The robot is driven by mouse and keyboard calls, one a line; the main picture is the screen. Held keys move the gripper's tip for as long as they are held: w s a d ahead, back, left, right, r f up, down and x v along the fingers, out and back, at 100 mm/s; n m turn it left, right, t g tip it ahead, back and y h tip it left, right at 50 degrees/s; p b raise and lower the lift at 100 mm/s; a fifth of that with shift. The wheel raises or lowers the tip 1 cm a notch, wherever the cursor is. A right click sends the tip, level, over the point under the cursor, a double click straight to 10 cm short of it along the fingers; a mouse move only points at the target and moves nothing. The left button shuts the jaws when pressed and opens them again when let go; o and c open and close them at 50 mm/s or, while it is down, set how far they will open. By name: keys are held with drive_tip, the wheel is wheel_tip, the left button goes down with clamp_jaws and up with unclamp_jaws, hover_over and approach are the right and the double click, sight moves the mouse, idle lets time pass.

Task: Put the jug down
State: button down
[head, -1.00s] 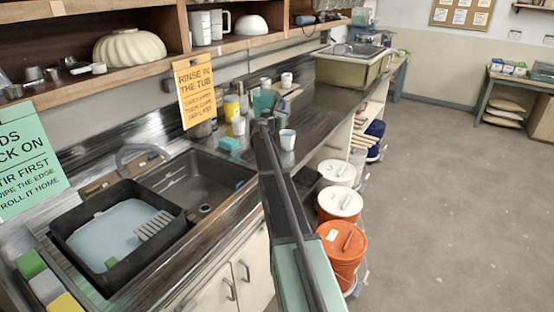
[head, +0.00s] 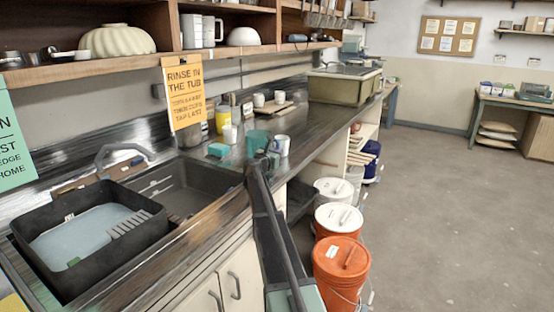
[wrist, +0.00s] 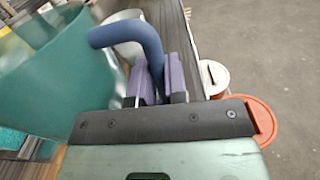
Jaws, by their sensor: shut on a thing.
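The jug (head: 257,142) is teal and stands over the long dark counter (head: 318,128) in the head view. It fills the left of the wrist view (wrist: 60,75), with its blue curved handle (wrist: 125,32) toward me. My gripper (wrist: 155,80) is shut on the handle, its purple fingers on either side. In the head view my gripper (head: 268,160) is small and partly covers the jug's lower right. The jug looks close to upright; I cannot tell whether its base touches the counter.
A white cup (head: 282,146) stands close to the jug's right, and a teal sponge (head: 218,150) lies to its left. The sink (head: 185,205) with a black tub (head: 150,225) is at left. Lidded buckets (head: 341,258) stand on the floor. The counter beyond is fairly clear.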

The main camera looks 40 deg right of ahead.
drive_tip(key=shift+f, duration=0.2)
drive_tip(key=c, duration=1.1)
unclamp_jaws()
drive_tip(key=shift+r, duration=0.1)
drive_tip(key=shift+c, duration=0.2)
drive_tip(key=shift+r, duration=0.2)
drive_tip(key=v, duration=1.2)
